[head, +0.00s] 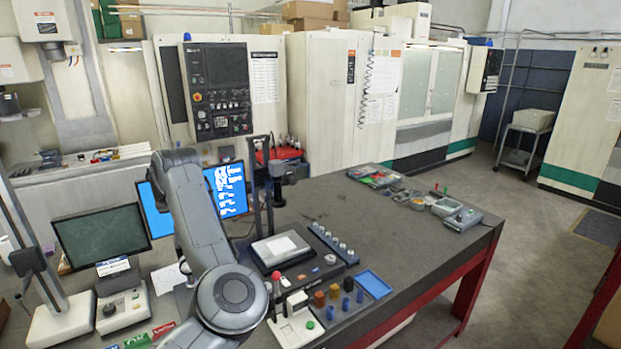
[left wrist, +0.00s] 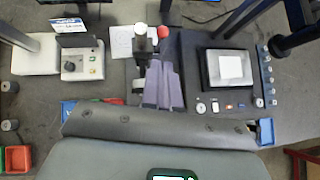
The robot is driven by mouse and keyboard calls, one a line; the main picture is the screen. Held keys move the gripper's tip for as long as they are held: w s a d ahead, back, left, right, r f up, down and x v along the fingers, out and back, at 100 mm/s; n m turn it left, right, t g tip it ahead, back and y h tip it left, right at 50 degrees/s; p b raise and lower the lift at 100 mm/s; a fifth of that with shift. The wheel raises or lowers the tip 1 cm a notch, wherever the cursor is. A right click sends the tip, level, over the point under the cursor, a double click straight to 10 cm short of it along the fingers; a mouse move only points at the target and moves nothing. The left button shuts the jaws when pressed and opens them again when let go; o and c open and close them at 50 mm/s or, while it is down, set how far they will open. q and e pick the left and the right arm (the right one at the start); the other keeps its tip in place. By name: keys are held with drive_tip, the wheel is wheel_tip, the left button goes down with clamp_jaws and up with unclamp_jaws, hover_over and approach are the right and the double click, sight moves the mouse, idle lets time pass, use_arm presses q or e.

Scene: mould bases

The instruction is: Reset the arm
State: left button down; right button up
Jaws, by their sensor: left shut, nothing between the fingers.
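My left gripper (left wrist: 162,65) shows in the left wrist view. Its two purple-grey fingers are shut together with nothing held between them. They are above the dark work table, left of a black device with a pale square plate (left wrist: 229,68). A dark upright part with a white top (left wrist: 140,45) and a red knob (left wrist: 163,32) shows by the fingertips; I cannot tell whether they touch. In the head view my grey left arm (head: 200,225) bends over the table, and I cannot make out its fingers there. My right gripper is in neither view.
On the table (head: 430,255) stand a black stand (head: 270,190), a row of pegs (head: 332,243), orange blocks (head: 319,298), blue cylinders (head: 347,304) and a blue tray (head: 374,283). Monitors (head: 103,236) are at the left. Small devices (head: 463,219) lie at the far right; the table between is clear.

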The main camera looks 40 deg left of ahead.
use_arm(q)
drive_tip(key=s+a+f+m+g+y, duration=0.1)
drive_tip(key=s+f+m+g+y, duration=0.2)
drive_tip(key=s+f, duration=0.6)
drive_tip(key=s+a+f+m+g+y, duration=0.15)
drive_tip(key=s+f+m, duration=0.3)
drive_tip(key=f, duration=0.85)
drive_tip(key=d+f+m+t+h, duration=0.2)
drive_tip(key=d+f+m, duration=0.3)
drive_tip(key=d+m, duration=0.4)
drive_tip(key=d+f+m+t+h, duration=0.25)
drive_tip(key=d+f+m, duration=0.35)
drive_tip(key=d, duration=0.5)
drive_tip(key=d+f+m+t+h, duration=0.2)
drive_tip(key=d+f+m+t, duration=0.15)
drive_tip(key=d+m, duration=0.6)
drive_tip(key=s+d+r+m+g+h, duration=0.1)
drive_tip(key=s+d+m+g+h, duration=0.3)
drive_tip(key=d+m, duration=0.65)
drive_tip(key=s+d+r+m+h, duration=0.15)
drive_tip(key=s+d+m, duration=0.5)
drive_tip(key=d, duration=0.75)
wheel_tip(320, 180, up, 16)
drive_tip(key=p, duration=1.6)
drive_tip(key=shift+s+a+f+m+h, duration=0.15)
drive_tip(key=shift+a+f+m+h, duration=0.1)
drive_tip(key=shift+a+m+h, duration=0.15)
